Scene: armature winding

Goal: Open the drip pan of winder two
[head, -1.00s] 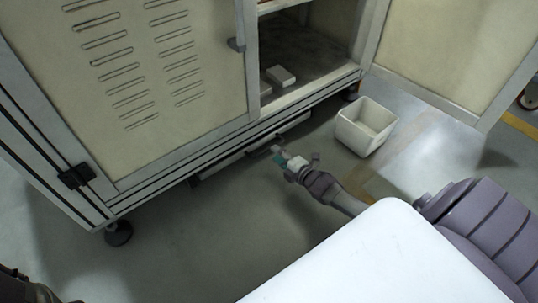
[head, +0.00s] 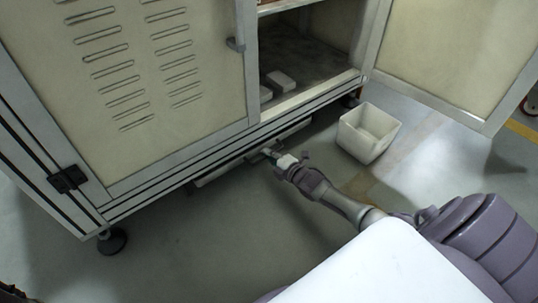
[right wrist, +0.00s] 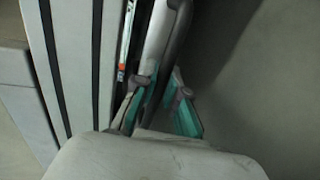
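The drip pan (head: 225,172) is a low grey tray under the front of the cabinet, close to the floor. Its front edge shows below the bottom rail. My right gripper (head: 270,153) has reached the pan's front, by its handle. In the right wrist view, the two green-padded fingers (right wrist: 160,103) stand apart, with a grey bar (right wrist: 165,45), apparently the pan's handle, running between or just beyond their tips. I cannot tell if they touch it.
The winder cabinet (head: 165,80) stands on feet, with one door (head: 445,50) swung open at the right. A white open bin (head: 367,133) stands on the floor just right of my right gripper. The floor (head: 200,240) in front of the pan is clear.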

